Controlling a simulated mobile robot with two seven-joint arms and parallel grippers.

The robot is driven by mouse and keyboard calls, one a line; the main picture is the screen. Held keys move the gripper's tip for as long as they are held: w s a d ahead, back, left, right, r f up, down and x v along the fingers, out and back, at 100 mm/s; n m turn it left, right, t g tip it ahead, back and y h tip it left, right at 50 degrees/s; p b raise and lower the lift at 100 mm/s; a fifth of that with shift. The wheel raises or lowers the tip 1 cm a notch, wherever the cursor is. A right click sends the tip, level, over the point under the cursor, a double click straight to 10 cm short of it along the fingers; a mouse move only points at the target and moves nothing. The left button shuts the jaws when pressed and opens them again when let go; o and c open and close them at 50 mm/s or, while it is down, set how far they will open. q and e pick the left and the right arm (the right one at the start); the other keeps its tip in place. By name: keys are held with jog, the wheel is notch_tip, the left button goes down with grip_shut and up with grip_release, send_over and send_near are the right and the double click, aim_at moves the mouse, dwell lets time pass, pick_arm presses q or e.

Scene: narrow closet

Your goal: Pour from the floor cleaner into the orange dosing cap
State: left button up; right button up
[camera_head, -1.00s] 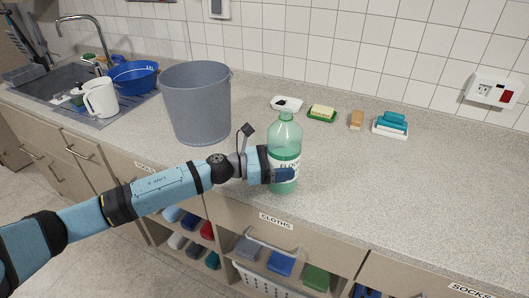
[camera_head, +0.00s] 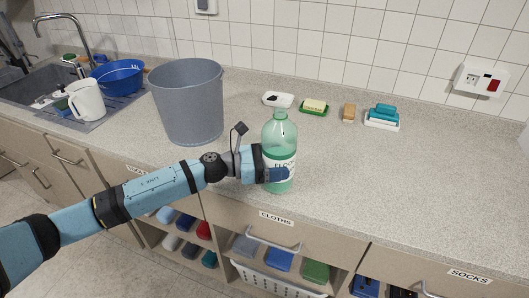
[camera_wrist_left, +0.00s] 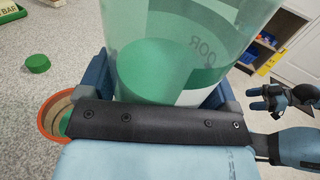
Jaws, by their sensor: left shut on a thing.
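The floor cleaner (camera_head: 280,137) is a clear green bottle with a white label, upright at the counter's front edge; I cannot tell if its base touches the counter. My left gripper (camera_head: 277,174) is shut around its lower body. In the left wrist view, the bottle (camera_wrist_left: 180,45) fills the middle, with green liquid inside. The orange dosing cap (camera_wrist_left: 45,123) shows left of my gripper there, an open round cup partly covered by the gripper. A green screw cap (camera_wrist_left: 38,63) lies on the counter beyond it. My right gripper (camera_wrist_left: 254,98) hangs at the right, its fingers seeming apart.
A grey bucket (camera_head: 188,105) stands left of the bottle. A white jug (camera_head: 87,100) and blue basin (camera_head: 118,77) are by the sink. The counter (camera_head: 420,180) is clear at right.

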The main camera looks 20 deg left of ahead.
aim_at(282, 192)
pick_arm(q)
jog(key=shift+s+r, duration=0.1)
jog(key=shift+r, duration=0.1)
pick_arm(e)
jog(key=shift+r, duration=0.25)
